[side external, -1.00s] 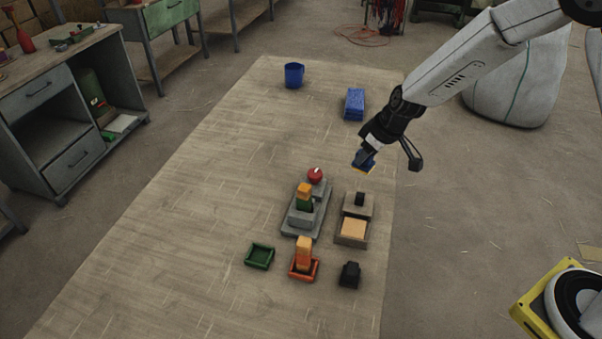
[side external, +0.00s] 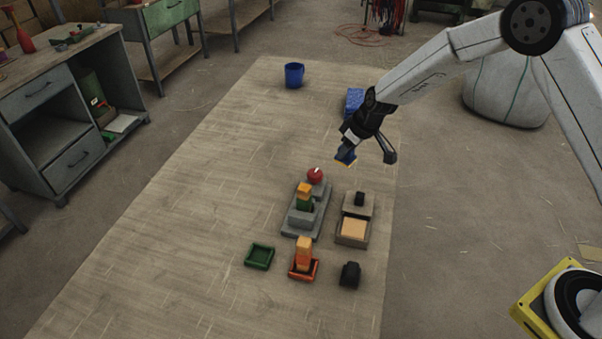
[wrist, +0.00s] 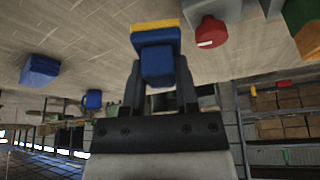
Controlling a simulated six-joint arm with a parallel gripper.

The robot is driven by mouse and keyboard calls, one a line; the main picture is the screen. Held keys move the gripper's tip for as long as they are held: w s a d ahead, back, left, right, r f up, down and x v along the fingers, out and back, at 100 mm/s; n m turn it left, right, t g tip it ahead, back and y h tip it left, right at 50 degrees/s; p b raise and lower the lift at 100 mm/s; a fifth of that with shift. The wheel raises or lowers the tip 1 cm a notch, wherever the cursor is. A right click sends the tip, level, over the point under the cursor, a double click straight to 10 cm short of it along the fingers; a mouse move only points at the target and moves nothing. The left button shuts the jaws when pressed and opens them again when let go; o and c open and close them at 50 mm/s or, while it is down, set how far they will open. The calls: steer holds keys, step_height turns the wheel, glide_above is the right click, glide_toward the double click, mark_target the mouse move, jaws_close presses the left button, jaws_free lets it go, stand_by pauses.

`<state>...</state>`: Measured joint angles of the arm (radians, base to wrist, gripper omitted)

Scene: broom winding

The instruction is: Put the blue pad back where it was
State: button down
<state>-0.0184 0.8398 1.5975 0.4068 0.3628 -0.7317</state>
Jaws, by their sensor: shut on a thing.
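The blue pad (side external: 345,157), a small blue block with a yellow face, is held in my gripper (side external: 349,146). In the wrist view the pad (wrist: 156,40) sits between the two dark fingers of the gripper (wrist: 158,76), yellow edge outermost. The gripper is shut on it, raised above the mat, behind and right of the red knob (side external: 315,176). A larger blue block (side external: 354,99) lies on the mat behind, partly hidden by my arm. It also shows in the wrist view (wrist: 40,69).
A grey fixture (side external: 301,217) carries the red knob and orange and green blocks. Right of it is a box with a tan top (side external: 352,230). A green tray (side external: 259,257), orange tray (side external: 303,273) and black piece (side external: 349,275) are in front. A blue bucket (side external: 294,75) stands behind. The mat's left is clear.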

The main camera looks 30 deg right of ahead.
steer(key=w+f, duration=0.6)
steer(key=shift+w+a+f, duration=0.15)
steer(key=shift+a, duration=0.05)
steer(key=shift+w+f, duration=0.1)
steer(key=shift+f, duration=1.6)
steer(key=shift+f, duration=0.1)
steer(key=shift+c, duration=1.8)
jaws_free()
steer(key=shift+f, duration=0.1)
steer(key=shift+r, duration=0.2)
